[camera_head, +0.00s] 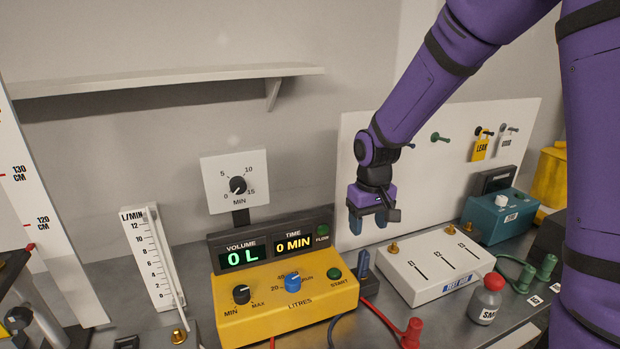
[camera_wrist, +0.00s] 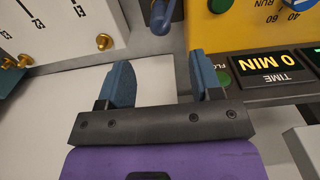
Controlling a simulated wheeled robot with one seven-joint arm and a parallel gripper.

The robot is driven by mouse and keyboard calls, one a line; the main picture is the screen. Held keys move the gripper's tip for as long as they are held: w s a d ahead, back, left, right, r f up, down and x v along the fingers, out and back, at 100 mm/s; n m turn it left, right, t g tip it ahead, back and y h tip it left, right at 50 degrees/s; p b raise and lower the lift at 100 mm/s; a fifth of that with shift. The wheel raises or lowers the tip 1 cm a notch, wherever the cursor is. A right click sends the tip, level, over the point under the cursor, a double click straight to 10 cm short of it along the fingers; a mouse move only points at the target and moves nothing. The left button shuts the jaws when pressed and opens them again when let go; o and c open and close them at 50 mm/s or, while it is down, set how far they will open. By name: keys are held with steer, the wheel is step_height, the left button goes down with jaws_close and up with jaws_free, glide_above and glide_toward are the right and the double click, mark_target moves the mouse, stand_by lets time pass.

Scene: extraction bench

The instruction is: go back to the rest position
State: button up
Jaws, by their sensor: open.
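My gripper (camera_head: 369,222) hangs at the end of my purple arm, pointing down, in front of the white back panel (camera_head: 352,135). It is above the bench, to the right of the yellow control box (camera_head: 262,312) with its green "0 L" and yellow "0 MIN" displays. The wrist view shows the two blue fingers (camera_wrist: 162,82) spread apart with nothing between them. A blue plug (camera_head: 363,263) stands on the bench below the gripper, apart from it; it also shows beyond the fingers in the wrist view (camera_wrist: 163,18).
A white three-slot box (camera_head: 412,277) stands right of the gripper. A teal box (camera_head: 497,218), a red-capped bottle (camera_head: 485,304) and a red plug (camera_head: 412,332) are farther right or in front. A flow gauge (camera_head: 150,262) stands left. A shelf (camera_head: 160,78) is on the wall.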

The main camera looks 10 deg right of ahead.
steer(key=s+d+r+m+t, duration=0.1)
steer(key=s+d+r+t, duration=0.25)
steer(key=s+r, duration=0.95)
steer(key=s+d+r+t, duration=0.1)
steer(key=s+r, duration=0.3)
steer(key=s, duration=0.2)
steer(key=s+d+r+m, duration=0.1)
steer(key=s+d+r, duration=0.1)
steer(key=s, duration=0.4)
steer(key=shift+d+r+t, duration=0.2)
steer(key=shift+r+t, duration=0.15)
steer(key=shift+r, duration=0.5)
stand_by(1.0)
